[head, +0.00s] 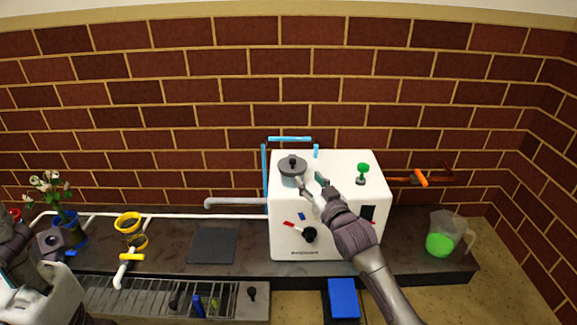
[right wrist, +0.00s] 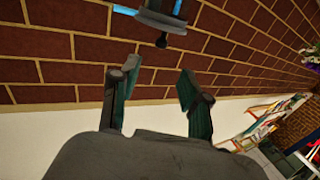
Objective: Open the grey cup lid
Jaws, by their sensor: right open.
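The lid appears to be down on the cup. My right gripper (head: 313,181) is open and empty, just right of the cup, seemingly apart from it. In the right wrist view, the lid (right wrist: 160,21) and its knob show upside down at the top edge, beyond the spread fingers (right wrist: 158,88). My left arm is at the lower left of the head view; its finger opening is unclear.
A green knob (head: 363,168) stands on the machine's right top. Blue pipes (head: 290,139) rise behind the cup. A jug with green liquid (head: 441,240) stands right; a plant (head: 55,195), yellow-ringed funnel (head: 128,222) and dark mat (head: 213,245) are left.

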